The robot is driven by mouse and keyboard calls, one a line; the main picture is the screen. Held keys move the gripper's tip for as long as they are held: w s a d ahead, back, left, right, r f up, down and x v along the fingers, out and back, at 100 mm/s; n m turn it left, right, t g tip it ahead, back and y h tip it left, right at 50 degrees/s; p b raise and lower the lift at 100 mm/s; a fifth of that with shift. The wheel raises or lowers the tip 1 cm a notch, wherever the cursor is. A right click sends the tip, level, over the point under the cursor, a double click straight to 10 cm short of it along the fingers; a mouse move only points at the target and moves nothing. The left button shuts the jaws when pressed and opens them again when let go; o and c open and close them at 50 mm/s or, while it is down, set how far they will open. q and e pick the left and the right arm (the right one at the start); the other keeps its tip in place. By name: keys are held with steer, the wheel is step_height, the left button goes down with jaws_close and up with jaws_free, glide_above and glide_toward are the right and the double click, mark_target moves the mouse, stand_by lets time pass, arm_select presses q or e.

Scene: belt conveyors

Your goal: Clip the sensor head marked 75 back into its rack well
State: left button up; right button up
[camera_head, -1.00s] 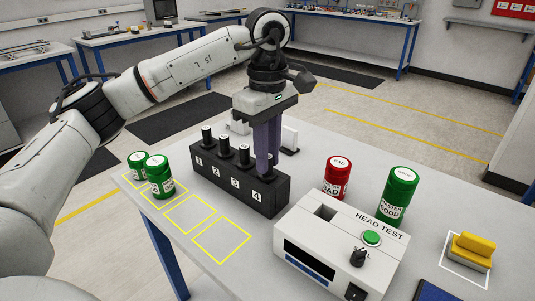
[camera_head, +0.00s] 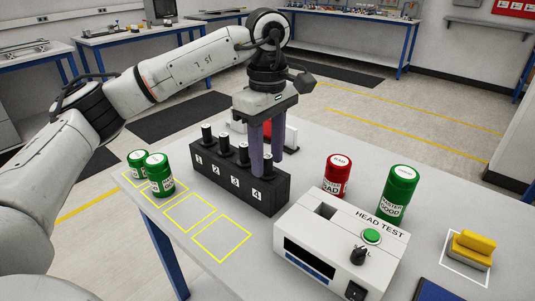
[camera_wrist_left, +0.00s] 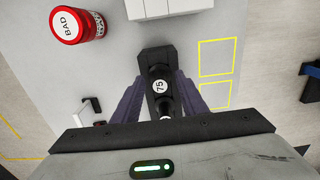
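The black rack (camera_head: 225,178) with wells numbered 1 to 4 stands on the table. The sensor head marked 75 (camera_wrist_left: 163,86) shows in the left wrist view, at the rack's end near well 4, between my fingers. It appears to sit in the rack; my fingers partly hide it in the head view, so how deep it sits cannot be told. My left gripper (camera_head: 267,172) is open, its purple fingers on either side of the rack end, with gaps to the head in the left wrist view (camera_wrist_left: 160,98). My right gripper is not in view.
The head tester (camera_head: 340,240) stands right of the rack. A red BAD can (camera_head: 337,177) and a green MASTER GOOD can (camera_head: 398,195) stand behind it. Two green cans (camera_head: 158,173) stand at left by yellow-outlined squares. A yellow block (camera_head: 472,248) lies at right.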

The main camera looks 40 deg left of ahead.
arm_select(q)
step_height(320, 180, up, 10)
steer(key=shift+f+p, duration=0.25)
steer(key=shift+p, duration=0.6)
steer(key=shift+r, duration=0.4)
